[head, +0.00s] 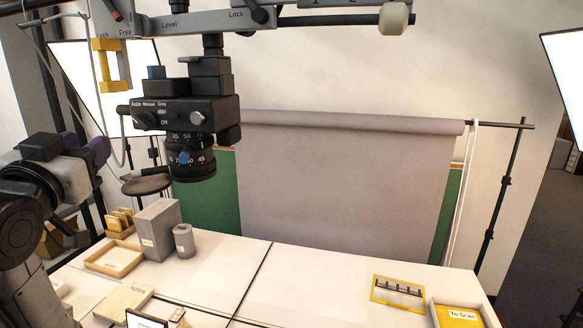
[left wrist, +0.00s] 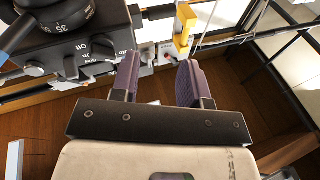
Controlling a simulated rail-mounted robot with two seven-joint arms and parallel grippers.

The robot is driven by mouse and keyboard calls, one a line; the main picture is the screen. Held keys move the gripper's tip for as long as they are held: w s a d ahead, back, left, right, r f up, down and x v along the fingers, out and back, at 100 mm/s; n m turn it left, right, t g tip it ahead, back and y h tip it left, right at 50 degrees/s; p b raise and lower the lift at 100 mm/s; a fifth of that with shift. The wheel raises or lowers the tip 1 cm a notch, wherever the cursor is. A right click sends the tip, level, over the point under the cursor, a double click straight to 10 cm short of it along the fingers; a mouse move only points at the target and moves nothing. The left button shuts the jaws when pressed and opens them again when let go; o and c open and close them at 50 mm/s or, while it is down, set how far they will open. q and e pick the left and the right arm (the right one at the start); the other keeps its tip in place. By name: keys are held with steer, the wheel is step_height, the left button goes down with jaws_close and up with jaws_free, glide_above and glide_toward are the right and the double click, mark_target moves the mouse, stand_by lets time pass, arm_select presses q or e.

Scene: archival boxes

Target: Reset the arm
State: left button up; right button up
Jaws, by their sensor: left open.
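My left arm comes in from the left edge of the head view. Its gripper (head: 86,158), with purple finger pads, is beside and left of the black camera (head: 180,115) hanging from the grey overhead bar (head: 185,24). In the left wrist view the gripper (left wrist: 158,78) is open, with its two fingers apart and nothing held between them. The camera's dials and lens (left wrist: 60,35) show at the upper left there, apart from the fingers. A yellow handle (head: 109,65) hangs from the bar; it also shows in the left wrist view (left wrist: 184,30). My right gripper is out of view.
The white table (head: 225,275) holds a grey box (head: 157,230), a grey cylinder (head: 184,241) and a wooden tray (head: 114,260) at left. A yellow-framed card (head: 398,292) and a "To Scan" tray (head: 462,314) are at right. The middle is clear.

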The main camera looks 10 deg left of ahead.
arm_select(q)
steer(key=s+d+f+m+g+h+p, duration=0.15)
steer(key=d+f, duration=0.25)
steer(key=f, duration=0.6)
steer(key=d+f+m+g+h+p, duration=0.1)
steer(key=d+f+g+p, duration=0.3)
steer(key=f, duration=0.7)
steer(key=s+d+f+m+g+h, duration=0.15)
steer(key=d+f, duration=0.35)
steer(key=f, duration=0.5)
steer(key=s+d+f+g+h+p, duration=0.1)
steer(key=s+f+g, duration=0.3)
steer(key=s+f, duration=0.7)
steer(key=s+d+f+g+h+p, duration=0.1)
steer(key=s+d+f+g+p, duration=0.2)
steer(key=s+f, duration=0.9)
steer(key=shift+s+d+n+g, duration=0.3)
steer(key=shift+s+d+g, duration=0.3)
steer(key=shift+s+g, duration=0.35)
steer(key=shift+c, duration=0.3)
